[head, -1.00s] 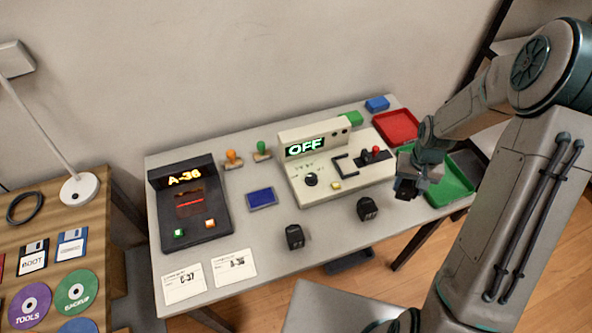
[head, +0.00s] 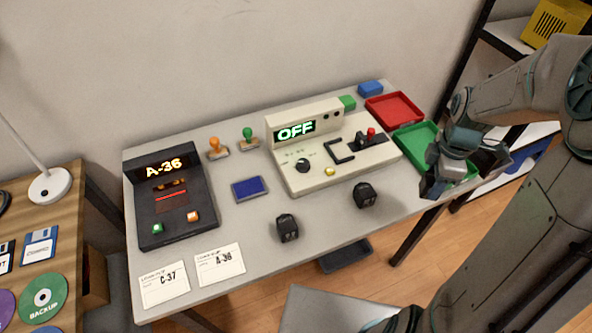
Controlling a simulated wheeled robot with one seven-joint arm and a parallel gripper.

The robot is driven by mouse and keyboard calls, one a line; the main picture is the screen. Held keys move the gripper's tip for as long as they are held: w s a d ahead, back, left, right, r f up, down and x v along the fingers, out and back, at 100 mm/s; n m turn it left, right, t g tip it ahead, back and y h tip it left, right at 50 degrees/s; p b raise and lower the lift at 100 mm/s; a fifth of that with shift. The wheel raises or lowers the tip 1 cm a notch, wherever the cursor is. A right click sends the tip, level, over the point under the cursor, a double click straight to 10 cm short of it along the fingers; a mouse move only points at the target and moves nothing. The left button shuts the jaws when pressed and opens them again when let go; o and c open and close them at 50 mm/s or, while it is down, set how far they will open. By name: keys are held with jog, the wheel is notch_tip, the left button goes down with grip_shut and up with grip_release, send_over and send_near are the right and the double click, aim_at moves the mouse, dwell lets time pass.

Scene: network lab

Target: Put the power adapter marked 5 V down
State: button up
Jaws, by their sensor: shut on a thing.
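My gripper (head: 436,184) is at the right end of the table, over the front part of the green tray (head: 404,134). It is shut on a dark thing that looks like a power adapter, mostly hidden by the gripper; no marking on it can be read. Two black power adapters stand apart on the table: one (head: 287,228) near the front edge, the other (head: 365,195) to its right, in front of the cream device. Their markings are too small to read.
A cream device (head: 318,178) reads OFF. A black device (head: 172,215) reads A-36. A red tray (head: 394,108) lies behind the green one. Two stamps, a blue pad (head: 248,189) and two cards (head: 219,263) lie leftward. Bare tabletop (head: 325,222) shows between the adapters.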

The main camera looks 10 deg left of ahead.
jog(key=s+n+b, duration=0.1)
jog(key=n, duration=0.1)
jog(key=s+n+b, duration=0.1)
jog(key=n, duration=0.1)
jog(key=shift+d+n, duration=0.4)
jog(key=shift+s+d+r+n+b, duration=0.15)
jog(key=shift+s+n+b, duration=0.4)
jog(key=shift+n, duration=0.65)
jog(key=w+a+f, duration=0.2)
jog(key=w, duration=0.1)
jog(key=w+a+f, duration=0.2)
jog(key=w, duration=0.1)
jog(key=w+a+f, duration=0.2)
jog(key=w+f, duration=0.1)
jog(key=shift+w+a, duration=0.3)
jog(key=shift+f, duration=1.95)
jog(key=shift+f, duration=0.1)
jog(key=o, duration=1.1)
jog(key=shift+f, duration=0.1)
jog(key=shift+c, duration=0.2)
